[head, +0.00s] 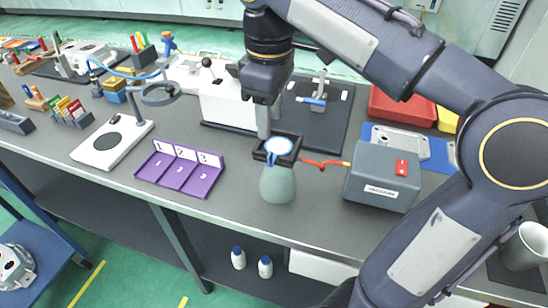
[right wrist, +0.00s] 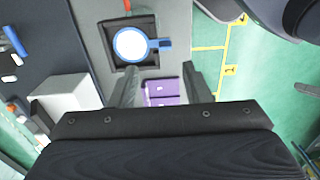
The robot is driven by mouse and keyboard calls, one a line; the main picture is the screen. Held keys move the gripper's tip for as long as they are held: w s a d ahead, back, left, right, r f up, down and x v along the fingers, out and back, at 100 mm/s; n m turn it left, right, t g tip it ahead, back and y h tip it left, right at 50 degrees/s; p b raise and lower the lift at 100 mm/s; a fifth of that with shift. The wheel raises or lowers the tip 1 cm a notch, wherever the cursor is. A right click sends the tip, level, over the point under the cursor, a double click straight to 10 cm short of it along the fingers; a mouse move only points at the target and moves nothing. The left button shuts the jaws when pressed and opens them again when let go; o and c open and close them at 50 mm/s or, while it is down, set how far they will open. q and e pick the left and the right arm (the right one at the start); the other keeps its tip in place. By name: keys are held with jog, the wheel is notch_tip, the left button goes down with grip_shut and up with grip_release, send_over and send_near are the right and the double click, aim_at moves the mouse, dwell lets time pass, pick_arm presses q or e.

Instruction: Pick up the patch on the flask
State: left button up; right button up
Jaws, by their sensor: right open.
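The patch is a white disc with a blue rim and a blue tab (head: 278,146). It lies on the dark square top of the grey-green flask (head: 278,184), which stands upright near the front edge of the bench. In the right wrist view the patch (right wrist: 130,45) lies flat inside the square frame, its tab pointing right. My right gripper (head: 264,125) is above and just behind the flask top. In the right wrist view its two fingers (right wrist: 160,82) are spread apart, with nothing between them, and the patch is beyond their tips. My left gripper is not in view.
A grey box labelled as a vacuum unit (head: 383,182) stands right of the flask, with a red hose between them. A purple numbered tray (head: 180,169) lies left. A white stand with a ring (head: 112,142) is farther left. A white machine (head: 225,105) stands behind.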

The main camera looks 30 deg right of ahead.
aim_at(270, 154)
jog(key=f, duration=0.2)
jog(key=f+b, duration=0.1)
jog(key=f, duration=0.3)
jog(key=shift+s+a+f+b, duration=0.25)
jog(key=shift+s+b, duration=0.1)
jog(key=shift+b, duration=0.05)
jog(key=shift+f, duration=0.5)
grip_shut()
jog(key=shift+r, duration=0.15)
